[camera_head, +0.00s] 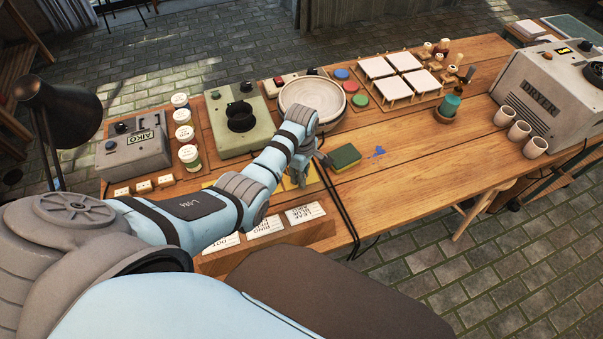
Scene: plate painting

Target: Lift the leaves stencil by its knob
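A wooden holder stands at the table's near edge with white cards, one reading LEAF (305,213), one RING (265,227) and one DOT (222,242). Behind the LEAF card, bits of a yellow sheet (309,177) show under my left arm; this may be the leaves stencil. Its knob is hidden or too small to make out. My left gripper (321,158) is just beyond the yellow sheet, between the round pale turntable and the sponge. Its fingers are small and partly hidden, so I cannot tell whether they are open or hold anything. My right gripper is out of view.
A pale round turntable (312,97) stands beyond the gripper. A green and yellow sponge (345,156) lies close on its right. A black cable (345,205) hangs over the front edge. White square plates (405,60) stand further back. The table's right middle (420,165) is clear.

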